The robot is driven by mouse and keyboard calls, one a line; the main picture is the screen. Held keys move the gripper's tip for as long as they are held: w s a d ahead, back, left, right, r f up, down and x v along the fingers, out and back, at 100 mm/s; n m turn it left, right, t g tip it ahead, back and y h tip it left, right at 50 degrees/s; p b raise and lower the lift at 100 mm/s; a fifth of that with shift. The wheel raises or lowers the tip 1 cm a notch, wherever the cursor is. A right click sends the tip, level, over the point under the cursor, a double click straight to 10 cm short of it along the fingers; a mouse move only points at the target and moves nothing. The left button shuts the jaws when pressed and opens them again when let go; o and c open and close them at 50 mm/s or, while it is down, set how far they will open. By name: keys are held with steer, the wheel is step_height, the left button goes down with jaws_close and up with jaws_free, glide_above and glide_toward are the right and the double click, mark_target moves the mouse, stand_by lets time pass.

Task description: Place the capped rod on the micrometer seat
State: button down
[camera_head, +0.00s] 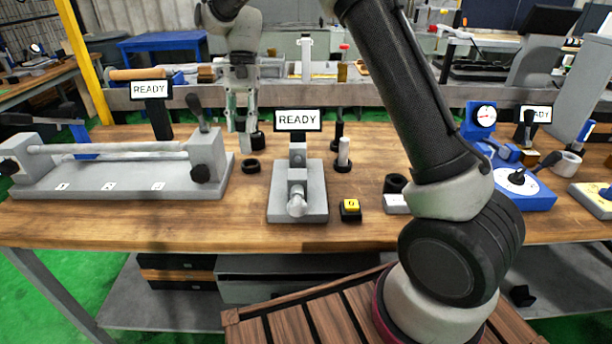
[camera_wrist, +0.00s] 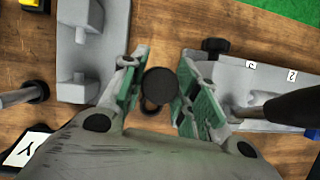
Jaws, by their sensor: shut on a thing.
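My gripper (camera_head: 242,122) is above the table, left of the grey micrometer. In the wrist view my gripper (camera_wrist: 160,90) has its green-padded fingers on both sides of a round black cap, the top of the capped rod (camera_wrist: 160,83). The rod's body is mostly hidden by the cap and fingers. The micrometer seat, a grey base with two upright blocks (camera_head: 298,190), stands to the right of my gripper behind a knob at its front. It shows at the upper left of the wrist view (camera_wrist: 78,50).
A black ring (camera_head: 250,166) lies on the table below my gripper. A long grey fixture (camera_head: 120,185) is at left. A READY sign (camera_head: 297,120) stands behind the micrometer. A pale upright pin (camera_head: 344,152) and a yellow-topped button (camera_head: 350,208) are to its right.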

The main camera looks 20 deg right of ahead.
mark_target(297, 149)
steer(key=s+d+f, duration=0.1)
steer(key=d+f, duration=0.1)
steer(key=d, duration=0.2)
steer(key=s+d+f, duration=0.2)
steer(key=d+f, duration=0.1)
steer(key=d, duration=0.2)
steer(key=s+d+f, duration=0.1)
steer(key=d+f, duration=0.2)
steer(key=d, duration=0.1)
steer(key=shift+s+d, duration=0.15)
steer(key=shift+s, duration=0.05)
steer(key=c, duration=1.1)
jaws_free()
steer(key=shift+f, duration=0.1)
